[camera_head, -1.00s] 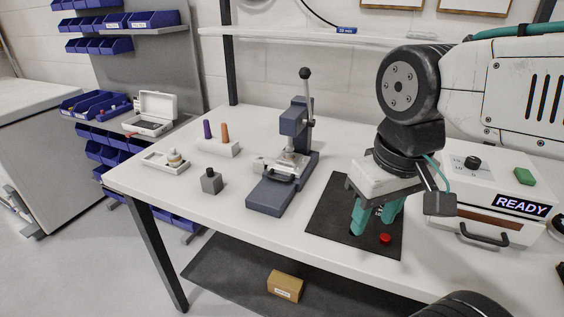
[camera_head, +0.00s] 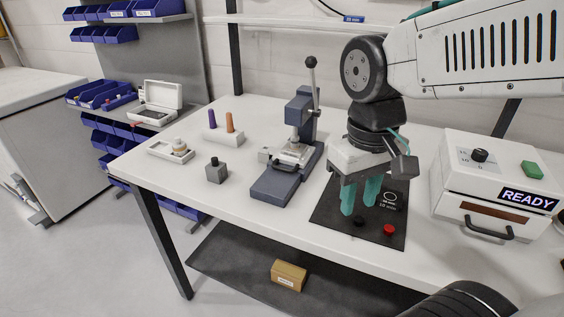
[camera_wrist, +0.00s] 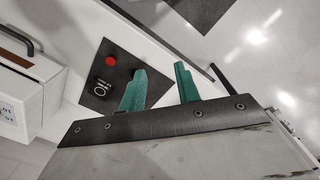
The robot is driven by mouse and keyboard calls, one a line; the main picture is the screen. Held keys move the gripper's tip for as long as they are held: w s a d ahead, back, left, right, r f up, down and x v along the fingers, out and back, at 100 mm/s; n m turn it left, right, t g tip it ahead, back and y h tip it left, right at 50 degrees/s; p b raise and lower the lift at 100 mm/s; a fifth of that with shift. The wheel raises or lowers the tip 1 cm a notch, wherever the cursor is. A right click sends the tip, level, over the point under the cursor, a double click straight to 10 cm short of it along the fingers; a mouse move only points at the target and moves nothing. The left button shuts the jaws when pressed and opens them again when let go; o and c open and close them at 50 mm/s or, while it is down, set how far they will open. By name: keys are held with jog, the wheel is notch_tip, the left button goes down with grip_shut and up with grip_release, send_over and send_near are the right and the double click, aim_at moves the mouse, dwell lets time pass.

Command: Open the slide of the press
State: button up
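The press (camera_head: 290,150) is a dark blue-grey arbor press with an upright lever and a black ball knob, standing mid-table. Its slide (camera_head: 291,157) is a light metal piece with a dark handle (camera_head: 283,166) at its front, sitting over the press base. My gripper (camera_head: 360,198) has two green fingers pointing down and apart, with nothing between them. It hangs above the black mat, to the right of the press and apart from it. In the wrist view the open fingers (camera_wrist: 160,90) show over the mat and table edge; the press is not visible there.
A black mat (camera_head: 330,207) carries a red button (camera_head: 389,229) and a black one. A white box with a READY display (camera_head: 480,185) stands at right. Left of the press are a grey block (camera_head: 216,173), a holder with two pegs (camera_head: 223,134) and a white tray (camera_head: 158,152).

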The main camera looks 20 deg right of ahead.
jog(key=w+a+f+n+h, duration=0.1)
jog(key=w+a+f+n, duration=0.15)
jog(key=w, duration=0.85)
jog(key=w+a+f+n, duration=0.1)
jog(key=w+f+n, duration=0.15)
jog(key=w, duration=0.75)
jog(key=n+t, duration=0.2)
jog(key=n, duration=0.1)
send_near(283, 170)
jog(key=f, duration=0.2)
jog(key=w+f, duration=0.1)
jog(key=f, duration=0.2)
jog(key=d+f, duration=0.1)
jog(key=f, duration=0.1)
jog(key=shift+w+f, duration=0.15)
jog(key=shift+w, duration=0.15)
jog(key=shift+c, duration=0.2)
grip_shut()
